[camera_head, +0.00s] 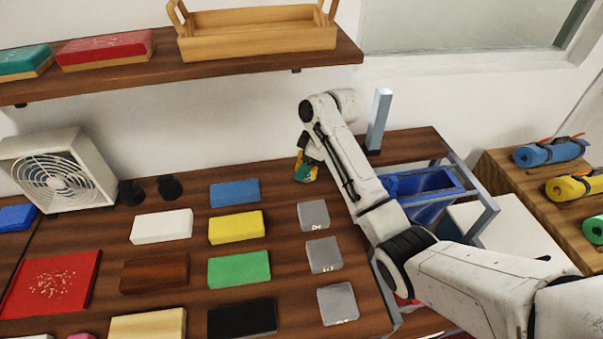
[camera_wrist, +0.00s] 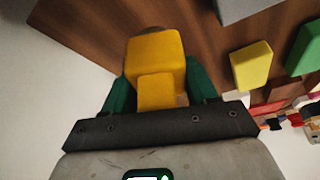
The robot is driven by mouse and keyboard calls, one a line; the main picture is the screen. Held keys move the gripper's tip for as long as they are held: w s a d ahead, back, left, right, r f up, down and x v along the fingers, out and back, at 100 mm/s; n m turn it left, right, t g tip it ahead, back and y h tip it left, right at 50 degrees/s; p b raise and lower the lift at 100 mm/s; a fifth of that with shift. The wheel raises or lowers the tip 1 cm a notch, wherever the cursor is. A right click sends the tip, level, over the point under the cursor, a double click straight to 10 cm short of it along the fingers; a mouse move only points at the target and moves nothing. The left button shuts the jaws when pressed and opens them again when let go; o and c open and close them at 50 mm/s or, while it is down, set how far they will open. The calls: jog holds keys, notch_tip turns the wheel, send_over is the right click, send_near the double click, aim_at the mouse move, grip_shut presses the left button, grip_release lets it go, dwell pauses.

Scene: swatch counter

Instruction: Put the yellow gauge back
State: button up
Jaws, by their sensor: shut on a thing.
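The yellow gauge (camera_wrist: 156,58) is a stepped yellow piece held between the green fingers of my gripper (camera_wrist: 160,88) in the wrist view. In the head view my gripper (camera_head: 305,172) is at the back of the brown counter, right of the blue block, and only a little yellow shows beside its green fingers. My gripper is shut on the gauge. I cannot tell whether the gauge touches the counter.
Blue (camera_head: 234,193), yellow (camera_head: 237,227), green (camera_head: 239,269) and black (camera_head: 242,317) blocks form a column on the counter. Grey blocks (camera_head: 313,215) stand to their right. A grey post (camera_head: 379,120) and a blue bin (camera_head: 424,182) are right of my gripper. A shelf (camera_head: 345,50) hangs above.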

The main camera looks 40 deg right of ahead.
jog(key=shift+w+d+f, duration=0.15)
jog(key=shift+w+f, duration=0.45)
jog(key=shift+f, duration=0.15)
jog(key=shift+w+f, duration=0.1)
jog(key=shift+f, duration=0.25)
jog(key=shift+f+p, duration=0.4)
jog(key=shift+f, duration=0.9)
jog(key=shift+f, duration=0.15)
jog(key=o, duration=1.2)
jog(key=shift+o, duration=0.2)
jog(key=b+v, duration=0.1)
jog(key=v, duration=1.1)
